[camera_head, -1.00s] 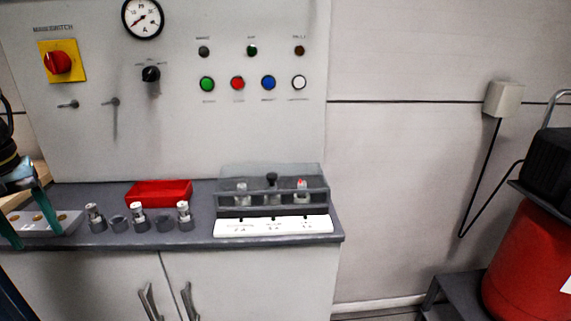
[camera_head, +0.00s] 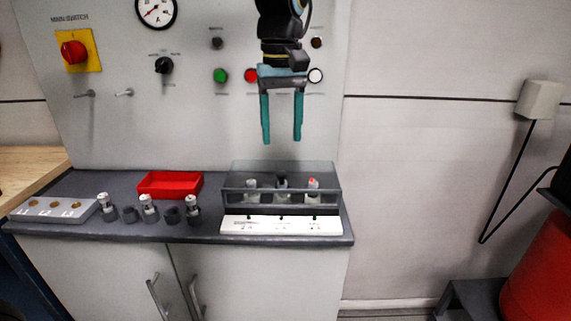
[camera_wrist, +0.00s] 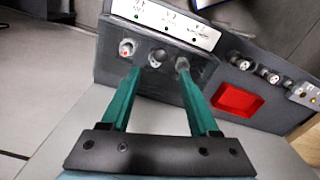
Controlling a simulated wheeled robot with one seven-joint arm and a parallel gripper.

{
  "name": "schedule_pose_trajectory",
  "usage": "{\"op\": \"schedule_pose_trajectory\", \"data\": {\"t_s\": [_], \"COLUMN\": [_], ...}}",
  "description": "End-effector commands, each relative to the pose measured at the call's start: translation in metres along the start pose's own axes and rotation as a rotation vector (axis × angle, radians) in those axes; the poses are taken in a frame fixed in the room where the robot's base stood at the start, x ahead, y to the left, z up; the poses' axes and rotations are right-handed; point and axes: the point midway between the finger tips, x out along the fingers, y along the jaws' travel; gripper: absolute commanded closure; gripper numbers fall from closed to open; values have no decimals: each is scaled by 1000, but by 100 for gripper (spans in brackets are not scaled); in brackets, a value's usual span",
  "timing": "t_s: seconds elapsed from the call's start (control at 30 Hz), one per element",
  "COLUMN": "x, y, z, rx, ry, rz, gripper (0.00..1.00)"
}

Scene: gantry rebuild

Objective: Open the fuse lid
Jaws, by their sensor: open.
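The see-through grey fuse lid (camera_head: 265,169) lies over the fuse holder at the right end of the bench and appears closed. Three fuses show through it, one with a red top (camera_head: 313,184). A white label strip (camera_head: 282,225) runs along the front. My gripper (camera_head: 282,139) is open and empty, with its two teal fingers pointing down above the lid in the head view. In the wrist view the fingers (camera_wrist: 158,68) reach toward the lid (camera_wrist: 155,87), one on each side of the middle fuse. I see no clear contact.
A red tray (camera_head: 170,185) and several fuse caps and sockets (camera_head: 150,210) stand to the left on the bench. A grey block with brass discs (camera_head: 55,209) is at the far left. The upright panel with buttons and a red switch (camera_head: 74,52) rises behind the bench.

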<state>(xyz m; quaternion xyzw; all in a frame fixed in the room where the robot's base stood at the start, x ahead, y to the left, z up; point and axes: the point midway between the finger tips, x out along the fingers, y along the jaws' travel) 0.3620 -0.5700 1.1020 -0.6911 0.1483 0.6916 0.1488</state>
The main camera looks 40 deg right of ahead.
Motion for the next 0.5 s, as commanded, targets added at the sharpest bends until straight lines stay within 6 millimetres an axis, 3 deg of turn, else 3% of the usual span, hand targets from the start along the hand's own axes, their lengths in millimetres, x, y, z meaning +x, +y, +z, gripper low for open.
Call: {"op": "schedule_pose_trajectory", "data": {"t_s": [0.3,0.5], "x": [58,78], "y": [-1,0], "z": [0,0], "rx": [1,1], "ry": [-1,0], "rz": [-3,0], "gripper": [39,39]}}
